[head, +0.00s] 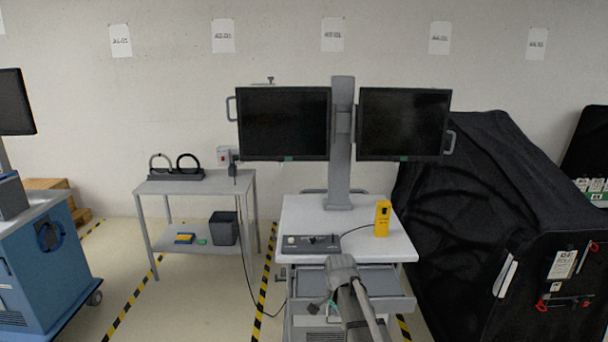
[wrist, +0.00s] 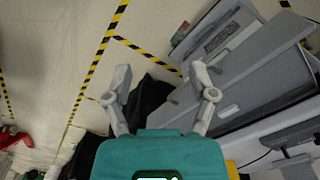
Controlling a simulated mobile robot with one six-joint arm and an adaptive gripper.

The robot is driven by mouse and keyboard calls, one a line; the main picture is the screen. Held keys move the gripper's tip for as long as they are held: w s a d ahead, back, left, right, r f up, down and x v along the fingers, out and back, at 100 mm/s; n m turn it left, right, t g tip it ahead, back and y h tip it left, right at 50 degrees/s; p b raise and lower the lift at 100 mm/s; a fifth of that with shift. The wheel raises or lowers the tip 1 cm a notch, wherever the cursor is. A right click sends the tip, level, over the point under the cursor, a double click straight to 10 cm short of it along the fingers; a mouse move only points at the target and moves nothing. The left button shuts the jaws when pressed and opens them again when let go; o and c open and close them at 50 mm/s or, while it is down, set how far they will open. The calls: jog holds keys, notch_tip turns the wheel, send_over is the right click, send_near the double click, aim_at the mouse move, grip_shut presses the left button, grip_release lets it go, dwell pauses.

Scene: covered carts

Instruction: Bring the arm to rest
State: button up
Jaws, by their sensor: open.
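In the wrist view, the two grey fingers of my gripper (wrist: 160,85) stand apart. Nothing is held between them; floor and a dark shape show behind the gap. In the head view, my arm reaches up from the bottom edge, in front of the white-topped cart (head: 365,245) and over its drawer front. The fingers cannot be made out in the head view. The cart carries two dark monitors (head: 284,123) on a grey column, a yellow device (head: 382,218) and a grey control panel (head: 311,244).
A drawer (head: 390,303) of the cart juts out beside my arm. A black-covered cart (head: 480,190) stands close on the right. A small side table (head: 195,187) and a blue cart (head: 50,265) stand left. Striped floor between them is mostly free, with a hanging cable (head: 243,235).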

jog(key=s+d+n, duration=0.3)
jog(key=s+n, duration=0.2)
jog(key=s, duration=0.2)
jog(key=s+d+n, duration=0.4)
jog(key=s+n, duration=0.1)
jog(key=s, duration=0.3)
jog(key=shift+d, duration=0.15)
dwell(0.6)
